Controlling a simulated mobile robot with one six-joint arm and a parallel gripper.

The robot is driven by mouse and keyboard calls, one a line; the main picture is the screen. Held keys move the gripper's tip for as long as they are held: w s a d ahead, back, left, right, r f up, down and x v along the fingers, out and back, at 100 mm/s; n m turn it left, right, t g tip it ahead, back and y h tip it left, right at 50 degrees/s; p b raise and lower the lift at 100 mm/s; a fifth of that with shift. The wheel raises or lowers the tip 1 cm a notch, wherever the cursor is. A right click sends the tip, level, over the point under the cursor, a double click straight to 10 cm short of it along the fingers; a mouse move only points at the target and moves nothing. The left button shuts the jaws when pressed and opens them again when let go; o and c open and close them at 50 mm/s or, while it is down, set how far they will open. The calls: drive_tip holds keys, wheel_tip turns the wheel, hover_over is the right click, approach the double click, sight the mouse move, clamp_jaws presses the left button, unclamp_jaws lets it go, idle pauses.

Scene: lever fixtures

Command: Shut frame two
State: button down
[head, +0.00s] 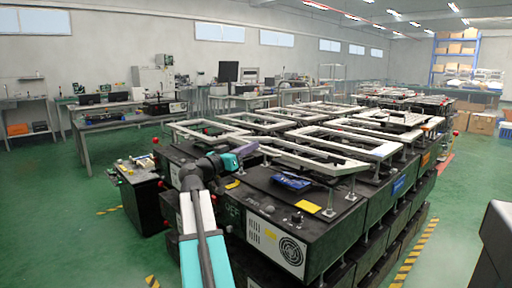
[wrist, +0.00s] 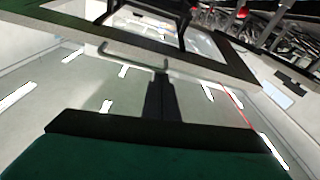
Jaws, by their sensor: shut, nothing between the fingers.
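Several pale, open rectangular frames stand raised on thin posts above black machine boxes in the head view. The nearest frame (head: 345,168) is at the front right of my gripper, with another frame (head: 380,152) behind it. I cannot tell which is frame two; no number is readable. My gripper (head: 251,147) is shut and empty, close to the left end of the nearest frame.
The black box (head: 300,215) with a fan grille stands in front, with a blue packet (head: 291,182) and a yellow label (head: 307,207) on top. More boxes continue behind. Green floor (head: 60,230) is free at the left. A workbench (head: 120,120) stands at the back left.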

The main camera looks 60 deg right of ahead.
drive_tip(key=shift+w+a+f+b, duration=0.1)
drive_tip(key=shift+a+f+b, duration=0.1)
drive_tip(key=shift+f+b, duration=0.8)
drive_tip(key=shift+w+a+f+b, duration=0.15)
drive_tip(key=shift+f+b, duration=0.4)
drive_tip(key=shift+f, duration=0.7)
drive_tip(key=shift+s, duration=0.1)
wheel_tip(320, 180, up, 4)
drive_tip(key=w+a+p, duration=0.1)
drive_tip(key=w+a+f+p, duration=0.1)
drive_tip(key=w+a+f, duration=0.1)
drive_tip(key=a+f, duration=0.4)
drive_tip(key=shift+v, duration=0.85)
drive_tip(key=shift+a, duration=0.1)
